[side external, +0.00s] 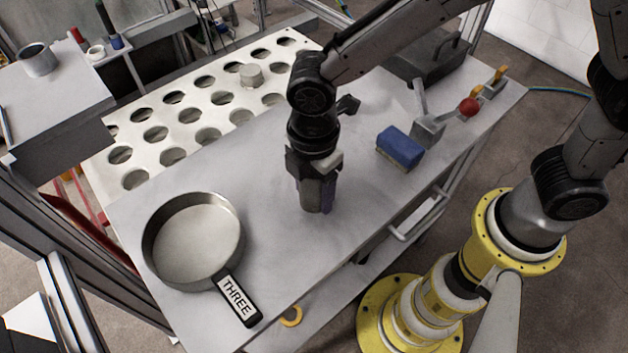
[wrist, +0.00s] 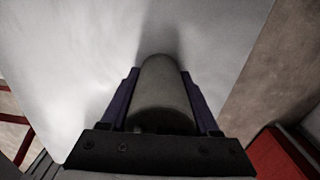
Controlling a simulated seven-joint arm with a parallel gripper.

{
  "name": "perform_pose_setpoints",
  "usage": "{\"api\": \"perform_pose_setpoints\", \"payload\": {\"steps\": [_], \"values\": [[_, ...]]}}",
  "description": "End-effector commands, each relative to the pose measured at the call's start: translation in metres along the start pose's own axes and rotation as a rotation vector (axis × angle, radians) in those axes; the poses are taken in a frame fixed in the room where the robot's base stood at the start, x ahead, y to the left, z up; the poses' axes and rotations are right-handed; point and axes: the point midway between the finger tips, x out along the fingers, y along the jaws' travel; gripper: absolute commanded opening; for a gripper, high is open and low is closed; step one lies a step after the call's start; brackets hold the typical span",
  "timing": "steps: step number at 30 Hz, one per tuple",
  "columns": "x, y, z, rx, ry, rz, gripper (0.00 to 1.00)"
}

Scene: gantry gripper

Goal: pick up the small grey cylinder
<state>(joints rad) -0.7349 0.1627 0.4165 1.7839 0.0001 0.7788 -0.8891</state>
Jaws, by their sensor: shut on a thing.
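The small grey cylinder (wrist: 162,90) stands between the two purple-blue fingers of my gripper (wrist: 160,78) in the wrist view. The fingers are shut on it, one on each side. In the side view my gripper (side external: 315,200) points straight down over the middle of the table, with the grey cylinder (side external: 311,195) partly hidden between its fingers. Its lower end is at or just above the table top; I cannot tell whether it touches.
A grey pan (side external: 193,240) with a handle marked THREE lies at the front left. A white plate with round holes (side external: 150,115) is behind, with a grey cylinder (side external: 251,75) in one hole. A blue block (side external: 400,147) and a red-knobbed lever (side external: 469,107) are at right.

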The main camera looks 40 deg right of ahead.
Motion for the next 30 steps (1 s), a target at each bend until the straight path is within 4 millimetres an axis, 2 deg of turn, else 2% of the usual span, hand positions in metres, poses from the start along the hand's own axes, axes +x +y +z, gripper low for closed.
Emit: {"api": "perform_pose_setpoints", "payload": {"steps": [11, 17, 21, 30], "values": [[-0.003, 0.001, -0.001, 0.000, 0.003, 0.004, 0.00], [-0.015, 0.001, -0.001, 0.000, 0.004, 0.005, 0.00], [-0.035, 0.002, -0.001, 0.000, 0.006, 0.008, 0.00], [-0.097, -0.041, 0.033, 0.000, 0.007, 0.008, 0.00]]}}
